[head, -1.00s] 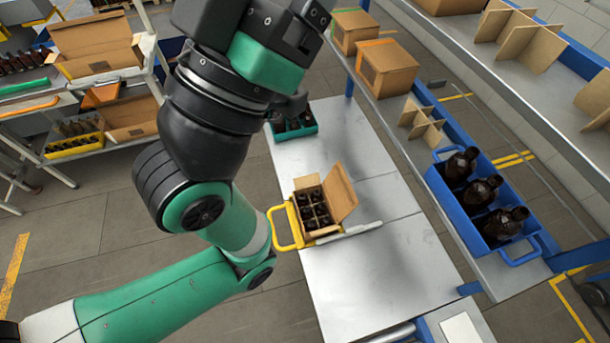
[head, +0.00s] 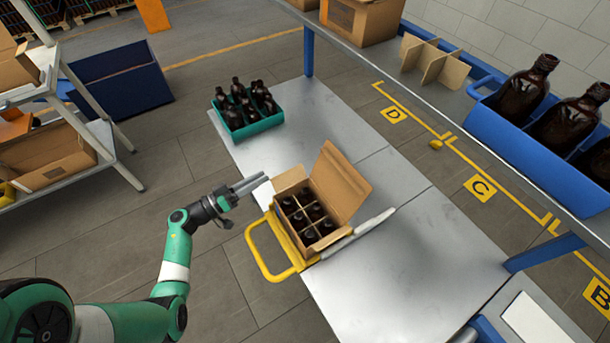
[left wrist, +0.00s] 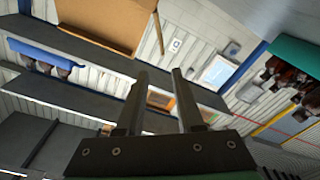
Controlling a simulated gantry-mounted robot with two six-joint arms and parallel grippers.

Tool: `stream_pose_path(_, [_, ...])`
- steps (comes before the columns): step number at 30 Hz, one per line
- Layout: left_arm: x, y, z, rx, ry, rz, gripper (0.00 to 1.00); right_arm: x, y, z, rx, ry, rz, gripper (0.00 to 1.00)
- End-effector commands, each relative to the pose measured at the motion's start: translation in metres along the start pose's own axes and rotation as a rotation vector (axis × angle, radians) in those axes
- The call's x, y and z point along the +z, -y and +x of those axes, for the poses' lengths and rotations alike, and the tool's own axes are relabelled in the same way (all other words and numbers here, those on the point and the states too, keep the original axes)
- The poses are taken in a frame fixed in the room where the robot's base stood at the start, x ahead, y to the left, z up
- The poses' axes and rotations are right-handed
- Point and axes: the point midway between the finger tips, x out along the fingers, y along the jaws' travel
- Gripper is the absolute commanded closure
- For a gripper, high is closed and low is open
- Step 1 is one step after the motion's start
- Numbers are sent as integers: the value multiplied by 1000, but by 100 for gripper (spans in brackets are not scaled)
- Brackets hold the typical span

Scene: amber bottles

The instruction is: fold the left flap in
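An open cardboard box (head: 337,231) holds several dark bottles between dividers on the metal table, in the head view. A large flap (head: 341,181) stands up and outward on its right side. A smaller flap (head: 290,178) stands at its back left edge. A yellow frame with a looped handle (head: 266,262) lies along the box's left side; I cannot make out a separate flap there. My left gripper (head: 251,183) is left of the box, apart from it, fingers pointing right. In the left wrist view its fingers (left wrist: 158,75) are parted with nothing between them. My right gripper is out of view.
A teal crate of bottles (head: 236,124) stands at the table's far end. A pale bar (head: 374,222) extends right from the box. A shelf with a blue bottle crate (head: 535,142) overhangs the right. The table's near part is clear.

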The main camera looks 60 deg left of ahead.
Motion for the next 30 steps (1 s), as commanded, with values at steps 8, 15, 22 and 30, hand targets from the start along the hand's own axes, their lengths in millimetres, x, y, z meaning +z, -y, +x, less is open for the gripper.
stream_pose_path(8, [38,5,-15,-3,75,-109,64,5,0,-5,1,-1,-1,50])
stream_pose_path(15, [42,6,20,2,75,-103,64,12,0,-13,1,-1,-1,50])
stream_pose_path(22, [46,6,71,1,74,-103,64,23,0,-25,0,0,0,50])
stream_pose_path(30, [45,5,100,-2,72,-104,64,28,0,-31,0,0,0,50])
